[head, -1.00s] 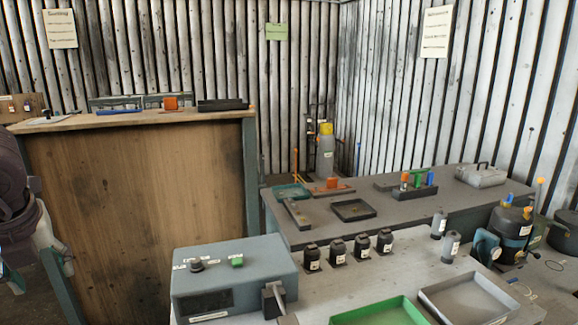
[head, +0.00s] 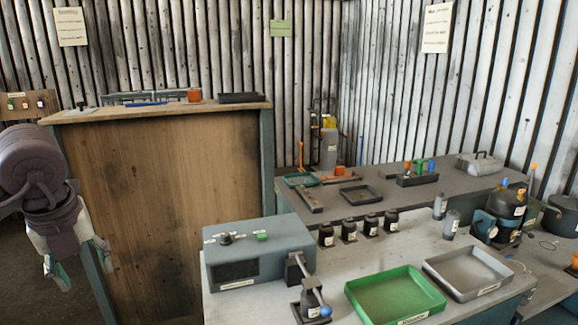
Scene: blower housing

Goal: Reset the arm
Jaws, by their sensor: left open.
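My left gripper (head: 80,266) hangs at the left side of the head view, pointing down in front of the tall wooden-panelled bench. Its two fingers are apart with nothing between them. It is clear of the grey workbench (head: 400,255) and holds nothing. My right gripper is out of view.
The grey-blue control box (head: 240,265) stands on the near workbench, with a blue-knobbed lever device (head: 315,305) beside it. A green tray (head: 395,295) and a grey tray (head: 468,272) lie to the right. Several black bottles (head: 348,231) stand behind. The wooden panel (head: 160,200) rises close to my left gripper.

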